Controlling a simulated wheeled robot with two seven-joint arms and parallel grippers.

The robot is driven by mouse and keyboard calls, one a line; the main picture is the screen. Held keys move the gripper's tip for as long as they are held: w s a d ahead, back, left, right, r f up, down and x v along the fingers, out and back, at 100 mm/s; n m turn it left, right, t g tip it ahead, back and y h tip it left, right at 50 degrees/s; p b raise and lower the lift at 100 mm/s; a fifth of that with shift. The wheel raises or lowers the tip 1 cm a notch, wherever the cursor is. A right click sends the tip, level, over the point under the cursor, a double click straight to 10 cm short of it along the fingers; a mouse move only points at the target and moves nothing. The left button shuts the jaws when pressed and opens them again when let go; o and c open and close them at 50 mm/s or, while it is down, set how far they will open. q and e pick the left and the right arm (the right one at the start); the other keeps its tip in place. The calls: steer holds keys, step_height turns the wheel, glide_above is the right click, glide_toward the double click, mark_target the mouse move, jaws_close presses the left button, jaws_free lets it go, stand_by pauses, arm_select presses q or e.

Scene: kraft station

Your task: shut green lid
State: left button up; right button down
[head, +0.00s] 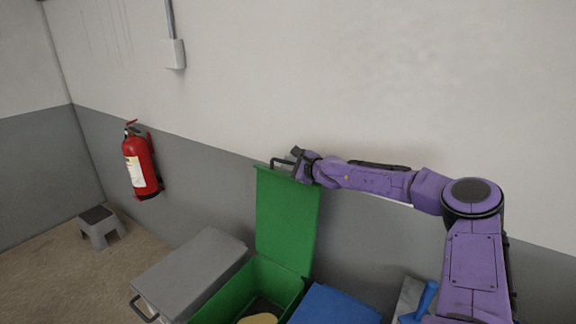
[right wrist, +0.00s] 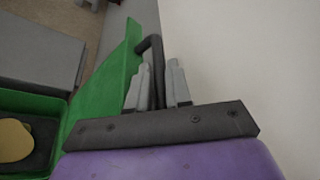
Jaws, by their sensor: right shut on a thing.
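The green lid (head: 285,222) stands upright, open, at the back of the green bin (head: 212,306). A dark handle (head: 281,162) sits at the lid's top edge. My right gripper (head: 297,160) is at that handle. In the right wrist view, the gripper's fingers (right wrist: 158,88) are shut on the dark handle (right wrist: 152,45), with the green lid (right wrist: 108,85) beside them. The green bin (right wrist: 25,100) shows at the left there, with a yellowish round thing inside it. My left gripper is not in view.
A grey lidded bin (head: 195,268) stands left of the green bin, and a blue lid (head: 335,306) is at its right. The wall (head: 400,80) is close behind the raised lid. A fire extinguisher (head: 141,163) hangs at the left, above a small grey stool (head: 101,229).

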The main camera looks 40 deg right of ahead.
steer(key=s+a+f+b, duration=0.2)
steer(key=a+b, duration=0.2)
steer(key=a, duration=0.4)
steer(key=s+a+f+n+b, duration=0.1)
steer(key=s+a+b, duration=0.2)
steer(key=a+b, duration=0.2)
steer(key=s+a+f+n+t+b, duration=0.1)
steer(key=a+b, duration=0.3)
steer(key=a, duration=0.8)
steer(key=shift+s+f+h+b, duration=0.3)
steer(key=shift+s+f+h, duration=0.1)
steer(key=shift+s+f, duration=0.35)
steer(key=shift+w, duration=0.1)
steer(key=c, duration=1.4)
jaws_free()
steer(key=shift+d, duration=0.1)
